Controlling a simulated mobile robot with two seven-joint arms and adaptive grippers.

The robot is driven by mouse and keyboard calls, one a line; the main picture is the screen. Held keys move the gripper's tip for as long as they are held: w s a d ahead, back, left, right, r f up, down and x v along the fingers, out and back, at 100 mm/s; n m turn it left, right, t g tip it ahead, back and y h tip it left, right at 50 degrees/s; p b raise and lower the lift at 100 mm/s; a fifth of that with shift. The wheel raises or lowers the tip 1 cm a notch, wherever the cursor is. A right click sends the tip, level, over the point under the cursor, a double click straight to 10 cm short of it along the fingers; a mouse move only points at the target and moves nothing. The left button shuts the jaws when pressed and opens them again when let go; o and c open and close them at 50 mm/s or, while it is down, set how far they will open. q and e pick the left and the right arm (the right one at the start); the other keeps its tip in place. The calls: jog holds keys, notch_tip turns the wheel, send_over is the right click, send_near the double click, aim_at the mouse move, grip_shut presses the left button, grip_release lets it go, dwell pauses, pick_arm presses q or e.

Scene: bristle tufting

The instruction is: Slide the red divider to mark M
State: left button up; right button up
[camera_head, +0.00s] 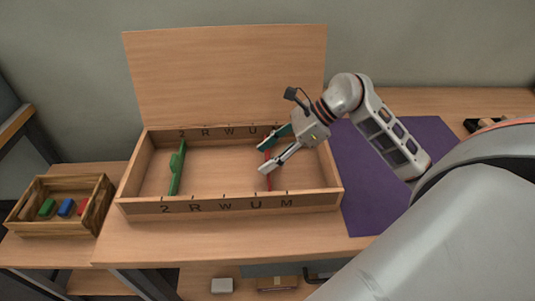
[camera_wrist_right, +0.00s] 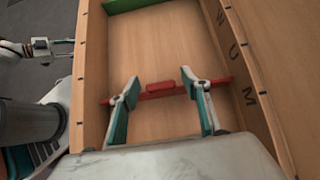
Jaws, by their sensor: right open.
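The red divider (camera_head: 267,175) stands across the long wooden box (camera_head: 232,203), between the letters U and M on the front wall. In the right wrist view the divider (camera_wrist_right: 160,90) has a small raised handle in its middle, and its right end meets the wall between U and M (camera_wrist_right: 249,97). My right gripper (camera_wrist_right: 164,90) is open, with one finger on either side of the handle and gaps to it. In the head view the right gripper (camera_head: 267,157) hides part of the divider. What looks like my left gripper (camera_wrist_right: 42,47) shows small in the right wrist view.
A green divider (camera_head: 176,170) stands near the box's left end. The raised lid (camera_head: 225,75) is behind. A small crate (camera_head: 92,212) with coloured blocks stands left. A purple mat (camera_head: 355,190) lies to the right. The box floor between the dividers is clear.

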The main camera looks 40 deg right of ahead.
grip_shut()
jog(key=shift+s+d+f, duration=0.15)
jog(key=shift+d+f, duration=0.05)
jog(key=shift+d, duration=0.1)
jog(key=shift+s+d+b, duration=0.25)
jog(key=shift+s+d, duration=0.15)
jog(key=shift+d, duration=0.2)
jog(key=shift+s+d+b, duration=0.25)
jog(key=shift+s+d, duration=0.15)
jog(key=shift+d, duration=0.2)
pick_arm(q)
jog(key=shift+w+a+f, duration=0.2)
jog(key=shift+a+f, duration=0.05)
jog(key=shift+a, duration=0.05)
pick_arm(e)
jog(key=shift+r, duration=0.15)
